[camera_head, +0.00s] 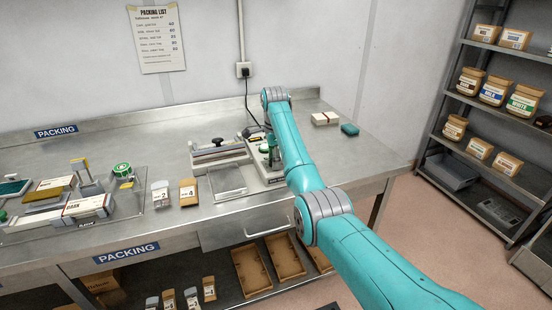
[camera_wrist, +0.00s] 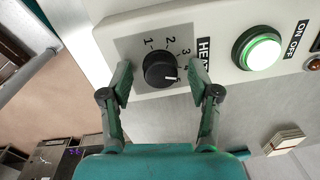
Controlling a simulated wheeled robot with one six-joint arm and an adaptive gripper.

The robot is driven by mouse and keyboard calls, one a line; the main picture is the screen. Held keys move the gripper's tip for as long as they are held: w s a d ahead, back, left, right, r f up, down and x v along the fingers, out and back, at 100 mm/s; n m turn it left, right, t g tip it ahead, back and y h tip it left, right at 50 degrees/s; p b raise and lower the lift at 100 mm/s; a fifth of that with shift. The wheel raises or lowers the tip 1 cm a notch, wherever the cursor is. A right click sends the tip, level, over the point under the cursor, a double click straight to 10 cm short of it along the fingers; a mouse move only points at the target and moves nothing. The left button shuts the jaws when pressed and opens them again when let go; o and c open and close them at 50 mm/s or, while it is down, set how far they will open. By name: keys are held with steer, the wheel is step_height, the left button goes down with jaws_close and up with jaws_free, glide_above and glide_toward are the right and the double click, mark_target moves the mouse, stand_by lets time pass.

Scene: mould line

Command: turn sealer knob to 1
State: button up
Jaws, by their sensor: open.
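The sealer's black round knob (camera_wrist: 160,69) sits on a pale panel marked HEAT in the wrist view. Its white line points right and slightly down, past the 3. My gripper (camera_wrist: 160,80) is open, one finger on each side of the knob, with gaps visible between fingers and knob. In the head view the sealer (camera_head: 218,152) stands on the bench, and my gripper (camera_head: 270,148) is by its right end, partly hidden by my arm.
A lit green button (camera_wrist: 258,50) marked ON OFF is right of the knob. A shelf rack (camera_head: 455,130) stands at the right.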

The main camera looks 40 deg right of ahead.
steer(key=c, duration=1.2)
steer(key=shift+o, duration=0.2)
steer(key=shift+n, duration=0.4)
steer(key=n, duration=0.4)
steer(key=shift+n, duration=0.4)
steer(key=n, duration=0.6)
steer(key=shift+y, duration=0.3)
steer(key=n, duration=0.6)
steer(key=shift+d+n, duration=0.1)
steer(key=shift+n, duration=0.3)
steer(key=n, duration=0.5)
steer(key=shift+g, duration=0.3)
steer(key=shift+n, duration=0.4)
